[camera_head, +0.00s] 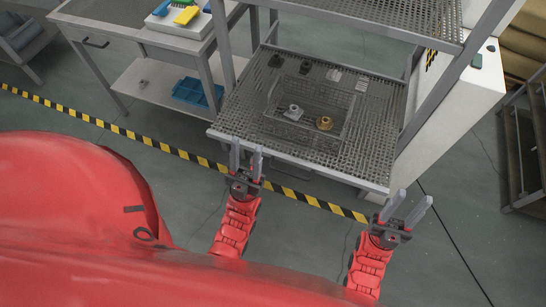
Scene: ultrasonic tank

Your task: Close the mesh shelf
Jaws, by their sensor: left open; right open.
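The mesh shelf (367,145) is a dark metal mesh tray with a light front edge, sticking out of a grey metal frame toward me. A wire basket (343,101) lies on it with a silver part (293,112) and a brass part (324,123) inside. My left gripper (247,158) is open and empty at the shelf's front left, its fingers overlapping the front edge in the picture; I cannot tell whether they touch. My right gripper (406,210) is open and empty, just in front of the shelf's front right corner.
An upper mesh shelf (390,18) hangs above. Several small items lie at the back of the lower shelf. A workbench (110,15) with a blue bin (198,92) below stands left, a white cabinet (455,105) right. Yellow-black floor tape (125,132) crosses open floor.

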